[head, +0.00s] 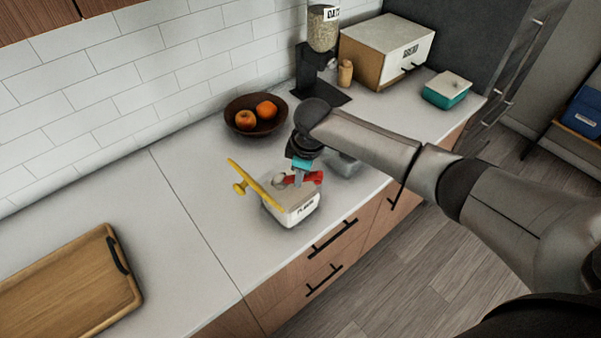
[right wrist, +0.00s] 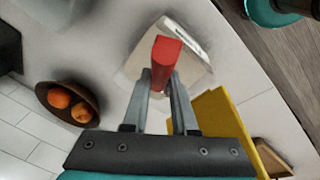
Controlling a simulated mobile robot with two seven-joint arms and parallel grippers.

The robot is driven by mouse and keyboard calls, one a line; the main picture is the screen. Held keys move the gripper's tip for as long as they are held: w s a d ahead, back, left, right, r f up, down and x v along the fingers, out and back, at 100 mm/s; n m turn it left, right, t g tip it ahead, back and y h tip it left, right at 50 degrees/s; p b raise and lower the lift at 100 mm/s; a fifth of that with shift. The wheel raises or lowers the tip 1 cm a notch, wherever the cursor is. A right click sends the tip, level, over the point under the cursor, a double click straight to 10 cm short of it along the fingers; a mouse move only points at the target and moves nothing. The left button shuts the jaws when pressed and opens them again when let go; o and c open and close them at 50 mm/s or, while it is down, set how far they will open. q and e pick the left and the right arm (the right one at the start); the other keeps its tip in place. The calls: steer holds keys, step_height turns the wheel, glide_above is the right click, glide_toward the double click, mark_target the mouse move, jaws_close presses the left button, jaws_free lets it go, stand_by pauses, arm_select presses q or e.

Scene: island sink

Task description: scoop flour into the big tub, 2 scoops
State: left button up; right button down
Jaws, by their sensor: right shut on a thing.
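The white flour tub (head: 294,215) stands near the counter's front edge, with its yellow lid (head: 255,186) tipped up at its left. My right gripper (head: 301,178) is over the tub, pointing down, shut on the red handle of the scoop (head: 314,177). In the right wrist view the red handle (right wrist: 165,58) is between the fingers, with the tub (right wrist: 135,65) behind it and the yellow lid (right wrist: 222,118) at the right. The scoop's bowl and its load are not clear. A grey container (head: 344,165) is partly hidden behind my arm; I cannot tell if it is the big tub.
A fruit bowl (head: 255,127) is behind the flour tub. A grain dispenser (head: 321,60), bread box (head: 385,52) and teal container (head: 446,91) stand at the back right. A cutting board (head: 70,290) lies at the left; the counter between is clear.

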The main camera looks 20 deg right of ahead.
steer(key=shift+w+p+v, duration=0.2)
steer(key=shift+p+v, duration=0.5)
steer(key=shift+v, duration=0.1)
steer(key=shift+w+p+v, duration=0.15)
steer(key=shift+p+v, duration=0.5)
steer(key=shift+v, duration=0.15)
steer(key=shift+w+v, duration=0.15)
steer(key=shift+v, duration=0.6)
steer(key=shift+w+v, duration=0.2)
steer(key=shift+v, duration=0.5)
steer(key=shift+a+r, duration=0.1)
